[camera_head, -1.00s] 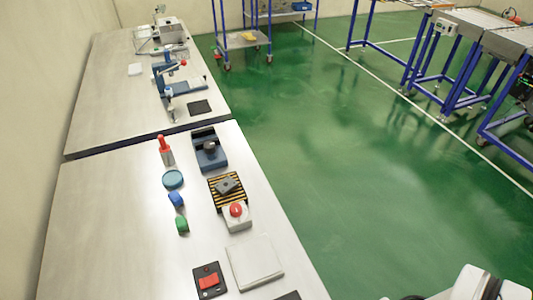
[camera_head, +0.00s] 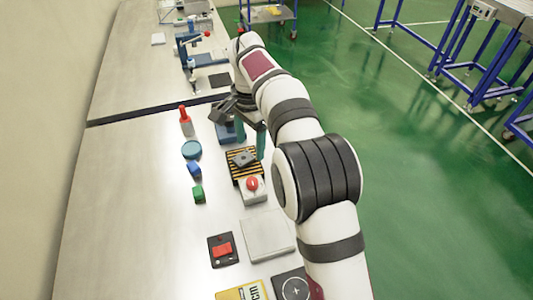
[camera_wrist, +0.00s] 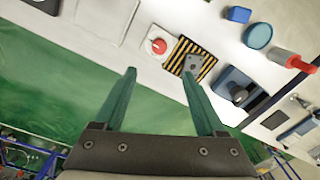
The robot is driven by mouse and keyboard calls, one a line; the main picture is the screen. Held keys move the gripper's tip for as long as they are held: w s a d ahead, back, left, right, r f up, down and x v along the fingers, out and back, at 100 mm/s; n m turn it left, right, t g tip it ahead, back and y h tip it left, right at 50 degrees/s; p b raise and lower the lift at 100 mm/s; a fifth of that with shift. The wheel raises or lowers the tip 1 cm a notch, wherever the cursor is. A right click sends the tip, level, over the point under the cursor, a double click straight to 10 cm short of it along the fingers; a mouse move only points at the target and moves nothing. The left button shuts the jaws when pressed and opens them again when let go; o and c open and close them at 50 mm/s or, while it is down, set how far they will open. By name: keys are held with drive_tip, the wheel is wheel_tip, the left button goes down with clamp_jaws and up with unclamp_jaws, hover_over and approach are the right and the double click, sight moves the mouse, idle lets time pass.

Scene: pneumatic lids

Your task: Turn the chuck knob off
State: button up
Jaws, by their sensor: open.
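The chuck is a blue-grey block (camera_head: 226,133) on the bench, partly hidden by my arm in the head view. In the wrist view the block (camera_wrist: 228,80) carries a dark round knob (camera_wrist: 238,94), right of my fingers. My gripper (camera_wrist: 159,73) is open and empty, its two green fingers apart and pointing at the bench's edge. In the head view my gripper (camera_head: 251,142) is over the bench's right side, beside the block and the striped plate. Which way the knob is turned cannot be told.
A black-and-yellow striped plate (camera_head: 233,172) and a red button on a white box (camera_head: 252,196) stand near the block. A red-handled tool (camera_head: 185,122), a blue disc (camera_head: 192,150) and small blue and green blocks lie left. The bench's left side is clear.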

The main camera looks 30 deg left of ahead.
sight(252, 181)
drive_tip(key=f, duration=1.5)
drive_tip(key=shift+w+a, duration=0.1)
drive_tip(key=shift+a, duration=0.1)
clamp_jaws()
